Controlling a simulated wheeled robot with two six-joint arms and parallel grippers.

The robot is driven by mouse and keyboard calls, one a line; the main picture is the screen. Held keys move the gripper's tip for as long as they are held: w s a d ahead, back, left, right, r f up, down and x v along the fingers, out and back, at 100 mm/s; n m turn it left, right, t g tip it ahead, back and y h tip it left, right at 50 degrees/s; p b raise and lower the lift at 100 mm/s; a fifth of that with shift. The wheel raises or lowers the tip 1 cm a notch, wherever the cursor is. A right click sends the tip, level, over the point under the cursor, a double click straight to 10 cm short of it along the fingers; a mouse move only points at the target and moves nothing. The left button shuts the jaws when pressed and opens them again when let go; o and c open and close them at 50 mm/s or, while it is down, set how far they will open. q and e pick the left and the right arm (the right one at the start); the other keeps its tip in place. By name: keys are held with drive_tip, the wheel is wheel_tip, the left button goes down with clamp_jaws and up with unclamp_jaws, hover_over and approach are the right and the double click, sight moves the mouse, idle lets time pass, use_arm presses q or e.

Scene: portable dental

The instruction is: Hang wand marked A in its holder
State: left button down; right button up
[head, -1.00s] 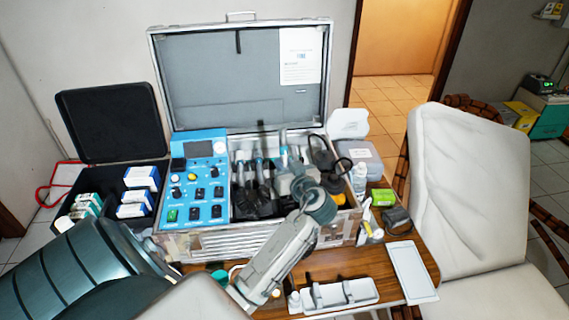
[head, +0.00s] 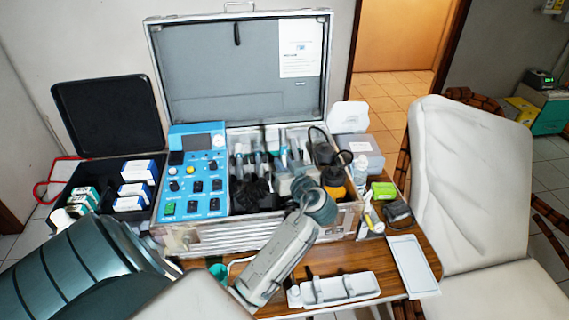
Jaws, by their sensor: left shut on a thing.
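An open metal equipment case (head: 205,241) stands on the wooden table, with a blue control panel (head: 181,190) in its left half. Several slim wands with pale and teal bodies (head: 240,160) stand in a row at the back of its right half. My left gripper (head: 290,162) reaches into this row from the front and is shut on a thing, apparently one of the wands. My own wrist hides much of the grip. The A marking is too small to read, and I cannot tell whether the held wand touches a holder. My right gripper is not in view.
Black cables (head: 252,192) lie in the case, and an orange-and-black item (head: 333,188) stands at its right. A black box with small cartons (head: 138,171) is at left. A white rack (head: 340,289) and a pale tray (head: 412,265) lie in front. A white chair (head: 470,180) is at right.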

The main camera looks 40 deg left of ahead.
use_arm(q)
drive_tip(key=shift+s+d+f+b, duration=0.1)
drive_tip(key=shift+f+b, duration=0.2)
drive_tip(key=shift+f, duration=0.2)
drive_tip(key=c, duration=1.2)
unclamp_jaws()
drive_tip(key=shift+c, duration=0.2)
drive_tip(key=b+v, duration=0.1)
drive_tip(key=v, duration=0.7)
